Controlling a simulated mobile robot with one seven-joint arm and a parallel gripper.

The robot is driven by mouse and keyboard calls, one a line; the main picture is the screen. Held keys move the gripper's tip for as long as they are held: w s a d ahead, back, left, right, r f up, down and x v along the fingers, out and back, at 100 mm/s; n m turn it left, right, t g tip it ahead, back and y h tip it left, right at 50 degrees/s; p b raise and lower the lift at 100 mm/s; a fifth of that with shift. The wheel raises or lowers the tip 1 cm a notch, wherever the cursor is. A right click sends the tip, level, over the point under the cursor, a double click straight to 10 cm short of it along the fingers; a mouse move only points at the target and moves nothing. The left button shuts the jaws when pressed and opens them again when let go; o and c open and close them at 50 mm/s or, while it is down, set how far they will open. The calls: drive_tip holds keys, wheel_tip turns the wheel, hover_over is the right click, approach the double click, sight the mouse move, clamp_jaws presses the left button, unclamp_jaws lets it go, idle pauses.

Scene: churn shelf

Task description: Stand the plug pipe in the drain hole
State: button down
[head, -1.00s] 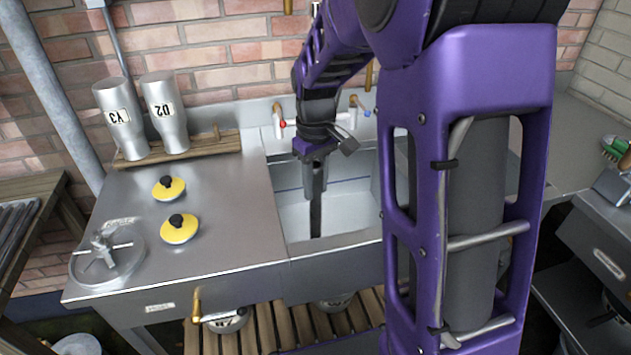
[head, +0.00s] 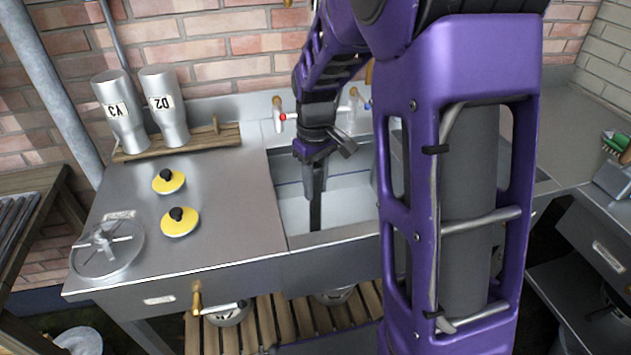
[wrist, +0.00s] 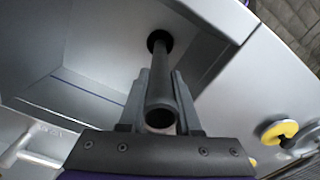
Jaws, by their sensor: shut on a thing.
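The plug pipe (head: 315,214) is a dark grey tube, held roughly upright in the sink basin (head: 352,207). My gripper (head: 314,188) is shut on it near its upper part. In the wrist view, the pipe (wrist: 160,92) stands between the two fingers of my gripper (wrist: 158,100), its open top end facing the camera. Its far end meets the dark round drain hole (wrist: 153,37) in the basin floor. The pipe covers part of the hole, and I cannot tell whether its end is inside or just above it.
Two yellow discs with black knobs (head: 168,181) (head: 180,221) and a round metal lid (head: 107,248) lie on the steel counter left of the basin. Two metal churns (head: 121,112) (head: 164,106) stand on a wooden rack behind. Taps (head: 281,116) are on the basin's back wall.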

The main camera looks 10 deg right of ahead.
drive_tip(key=shift+f, duration=1)
drive_tip(key=c, duration=0.5)
unclamp_jaws()
